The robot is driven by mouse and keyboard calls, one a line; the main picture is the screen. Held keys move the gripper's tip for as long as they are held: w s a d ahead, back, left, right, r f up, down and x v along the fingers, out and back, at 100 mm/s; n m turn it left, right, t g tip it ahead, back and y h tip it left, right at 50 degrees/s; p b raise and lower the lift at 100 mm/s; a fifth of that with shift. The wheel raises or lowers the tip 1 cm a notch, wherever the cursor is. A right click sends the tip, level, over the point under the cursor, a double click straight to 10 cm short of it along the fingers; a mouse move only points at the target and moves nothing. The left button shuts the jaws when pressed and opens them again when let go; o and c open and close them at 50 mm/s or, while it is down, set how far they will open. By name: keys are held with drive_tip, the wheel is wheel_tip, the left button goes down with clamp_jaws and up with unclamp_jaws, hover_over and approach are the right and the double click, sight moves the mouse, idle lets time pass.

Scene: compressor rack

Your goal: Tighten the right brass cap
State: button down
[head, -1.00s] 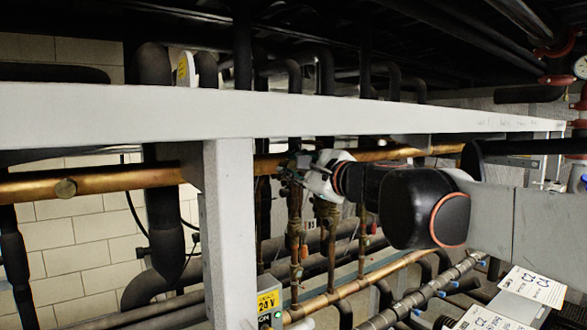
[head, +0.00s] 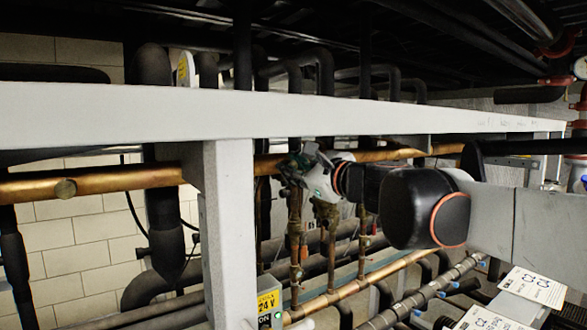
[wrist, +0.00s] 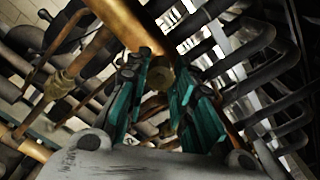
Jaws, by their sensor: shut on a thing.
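My gripper (wrist: 165,88) shows in the wrist view with its two teal fingers on either side of a round brass cap (wrist: 159,76). The fingers are shut on this cap, just below a thick copper pipe (wrist: 122,22). In the head view my gripper (head: 300,168) is at the underside of the copper pipe (head: 268,165), right of the white post. The cap is hidden there behind the fingers. Another brass fitting (wrist: 61,84) sits to the left in the wrist view, on a thinner pipe.
A white beam (head: 150,116) crosses above my arm, and a white post (head: 230,230) stands left of my gripper. Thin vertical pipes with valves (head: 328,212) hang below and behind it. Dark insulated pipes (wrist: 270,60) crowd the right in the wrist view.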

drive_tip(key=c, duration=1.3)
unclamp_jaws()
drive_tip(key=shift+c, duration=0.2)
drive_tip(key=shift+s, duration=0.1)
drive_tip(key=v, duration=1.2)
drive_tip(key=shift+f, duration=0.1)
